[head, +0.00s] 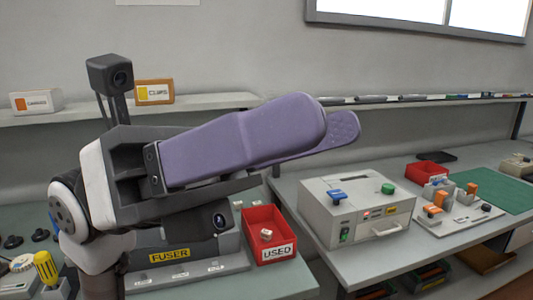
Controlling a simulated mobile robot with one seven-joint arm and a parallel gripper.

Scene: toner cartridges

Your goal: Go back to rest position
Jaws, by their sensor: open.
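My gripper (338,120) is raised in the middle of the head view, above the bench. Its two long purple fingers point to the right. The near finger covers most of the far one, whose dotted pad shows at the tip. The fingers stand apart, and I see nothing between them. My gripper touches nothing that I can see. It hides part of the wall and of the shelf behind it.
Below are a grey FUSER unit (190,262) and a red USED bin (268,222) with a small pale item inside. A grey box machine (352,205) stands right of the bin. A green mat (490,190) lies farther right. The CLIPS box (154,92) is on the shelf.

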